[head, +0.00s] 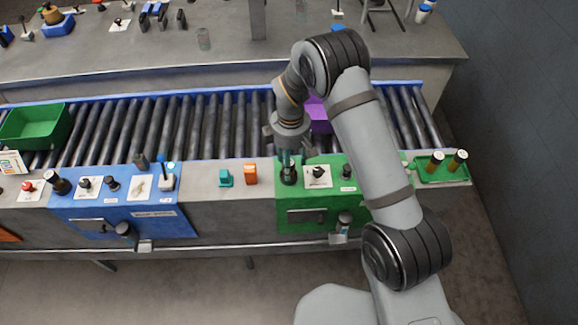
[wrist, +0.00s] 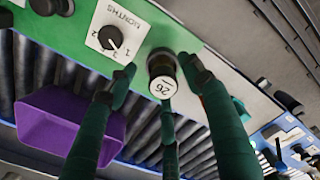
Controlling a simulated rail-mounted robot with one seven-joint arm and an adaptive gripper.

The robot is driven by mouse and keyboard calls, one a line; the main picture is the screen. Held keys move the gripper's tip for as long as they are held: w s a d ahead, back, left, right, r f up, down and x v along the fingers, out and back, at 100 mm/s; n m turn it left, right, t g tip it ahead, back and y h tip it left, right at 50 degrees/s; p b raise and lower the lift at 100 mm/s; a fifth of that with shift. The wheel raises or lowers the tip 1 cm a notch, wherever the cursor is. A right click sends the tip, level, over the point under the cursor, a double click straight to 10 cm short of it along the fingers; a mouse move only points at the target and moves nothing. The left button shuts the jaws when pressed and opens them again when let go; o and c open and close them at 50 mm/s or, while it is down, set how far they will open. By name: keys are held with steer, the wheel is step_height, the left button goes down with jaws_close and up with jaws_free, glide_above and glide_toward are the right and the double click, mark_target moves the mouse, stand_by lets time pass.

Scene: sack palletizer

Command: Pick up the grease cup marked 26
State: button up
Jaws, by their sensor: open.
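The grease cup marked 26 (wrist: 161,86) is a dark, round cup with a white label on its end. It stands on the edge of the green panel (wrist: 187,28), and in the head view the dark cup (head: 288,176) is just below my gripper (head: 289,160). My gripper is open, with teal fingers spread on both sides of the cup in the wrist view (wrist: 158,82). A third finger shows below the cup in that picture. I cannot tell whether any finger touches it.
A MONTHS dial (wrist: 110,38) sits close beside the cup, with a black knob (head: 347,172) beyond it. A purple bin (wrist: 68,128) lies on the roller conveyor (head: 225,120). A teal block (head: 225,178) and an orange block (head: 251,174) stand to the left. A green tray (head: 440,176) is at right.

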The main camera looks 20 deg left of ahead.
steer(key=shift+a+f, duration=0.1)
steer(key=shift+f, duration=0.4)
steer(key=shift+c, duration=0.5)
steer(key=c, duration=1.1)
jaws_close()
steer(key=shift+r, duration=0.1)
